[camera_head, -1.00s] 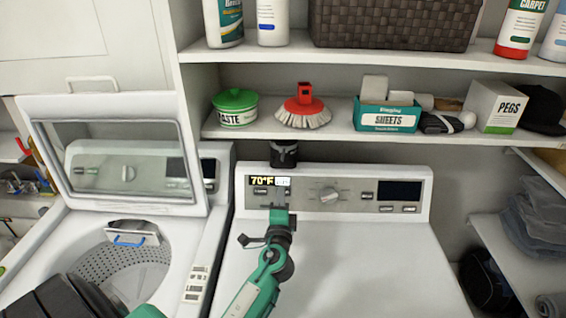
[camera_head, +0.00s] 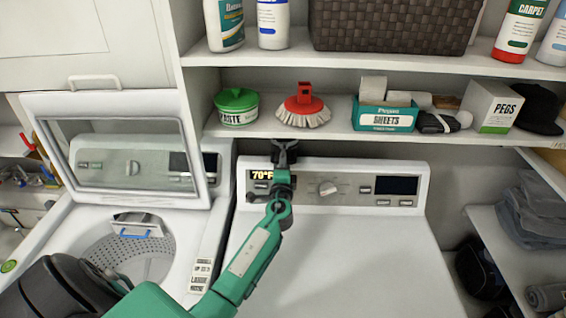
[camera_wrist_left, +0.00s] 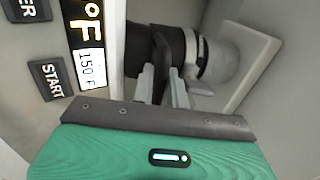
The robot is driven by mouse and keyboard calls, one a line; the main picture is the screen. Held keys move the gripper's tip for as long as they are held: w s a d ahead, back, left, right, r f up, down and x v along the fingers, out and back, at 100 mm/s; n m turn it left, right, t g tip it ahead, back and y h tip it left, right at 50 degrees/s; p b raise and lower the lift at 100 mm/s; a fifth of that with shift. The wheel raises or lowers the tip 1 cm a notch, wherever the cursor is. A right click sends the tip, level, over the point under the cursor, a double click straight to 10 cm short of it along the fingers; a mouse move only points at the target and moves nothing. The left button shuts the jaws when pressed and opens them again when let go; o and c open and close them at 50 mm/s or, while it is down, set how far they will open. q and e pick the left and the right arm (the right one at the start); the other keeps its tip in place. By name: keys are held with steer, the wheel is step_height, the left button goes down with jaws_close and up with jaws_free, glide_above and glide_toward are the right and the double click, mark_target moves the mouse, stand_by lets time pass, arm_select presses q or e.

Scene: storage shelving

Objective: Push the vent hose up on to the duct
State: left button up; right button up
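The vent hose (camera_wrist_left: 138,52) is black and ribbed, behind the dryer's control panel in the left wrist view. A pale ring or clamp (camera_wrist_left: 201,54) sits at its end, against the grey-white duct (camera_wrist_left: 228,62) that comes from a wall plate. I cannot tell how far the hose overlaps the duct. My left gripper (camera_wrist_left: 164,80) has its two fingers close together, one on each side of a dark upright part of the hose. In the head view the left gripper (camera_head: 284,146) reaches over the panel's back edge and hides most of the hose. My right gripper is not in view.
The dryer (camera_head: 340,260) stands under the arm, its panel (camera_head: 345,188) close beside the gripper. An open washer (camera_head: 120,240) is at left. The shelf (camera_head: 340,129) just above holds a paste tub (camera_head: 237,107), a red brush (camera_head: 303,106) and a sheets box (camera_head: 384,115).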

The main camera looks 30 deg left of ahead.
mark_target(283, 155)
arm_select(q)
jaws_close()
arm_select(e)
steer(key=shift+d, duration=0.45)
